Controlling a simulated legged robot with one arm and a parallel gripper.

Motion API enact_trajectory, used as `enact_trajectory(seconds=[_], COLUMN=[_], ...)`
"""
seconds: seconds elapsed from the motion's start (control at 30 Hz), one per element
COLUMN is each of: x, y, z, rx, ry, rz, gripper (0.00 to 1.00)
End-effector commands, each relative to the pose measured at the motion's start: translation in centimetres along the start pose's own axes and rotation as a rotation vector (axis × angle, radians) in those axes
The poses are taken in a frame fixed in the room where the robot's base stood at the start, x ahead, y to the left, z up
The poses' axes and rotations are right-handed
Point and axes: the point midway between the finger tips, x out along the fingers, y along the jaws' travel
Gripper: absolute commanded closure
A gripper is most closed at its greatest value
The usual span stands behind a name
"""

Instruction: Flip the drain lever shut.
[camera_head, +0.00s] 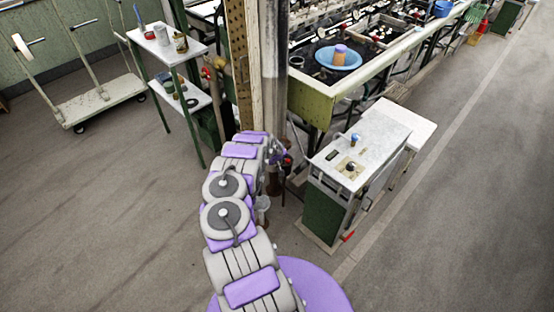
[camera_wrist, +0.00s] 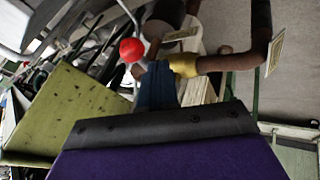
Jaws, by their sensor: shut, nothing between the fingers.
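The likely drain lever is a thin grey rod with a red ball knob (camera_wrist: 132,50), seen in the wrist view left of the top centre. It is beside a brass-yellow fitting (camera_wrist: 184,65) on a brown pipe. My gripper (camera_wrist: 157,76) is shut and empty, its dark blue fingers reaching up just below the knob and left of the fitting. I cannot tell whether they touch the lever. In the head view my gripper (camera_head: 280,156) is beside the base of a grey column, partly hidden by my arm. A small red spot shows there, too small to identify.
A white-topped green cabinet (camera_head: 330,208) stands close to the right of my gripper. The long basin bench (camera_head: 312,103) is behind it, with a blue bowl (camera_head: 338,60) on top. A small shelf stand (camera_head: 180,55) and a trolley (camera_head: 100,100) are left. Floor at left is clear.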

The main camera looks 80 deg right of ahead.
Motion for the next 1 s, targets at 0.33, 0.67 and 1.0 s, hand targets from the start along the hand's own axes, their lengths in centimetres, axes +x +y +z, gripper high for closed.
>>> enact_trajectory(seconds=[0.33,0.67,1.0], x=[0.05,0.12,-0.68], y=[0.27,0.43,-0.27], z=[0.15,0.26,-0.24], rx=[-0.001,0.002,0.000], ry=[-0.001,-0.003,-0.002], rz=[0.001,0.002,0.003], gripper=[1.00,1.00,1.00])
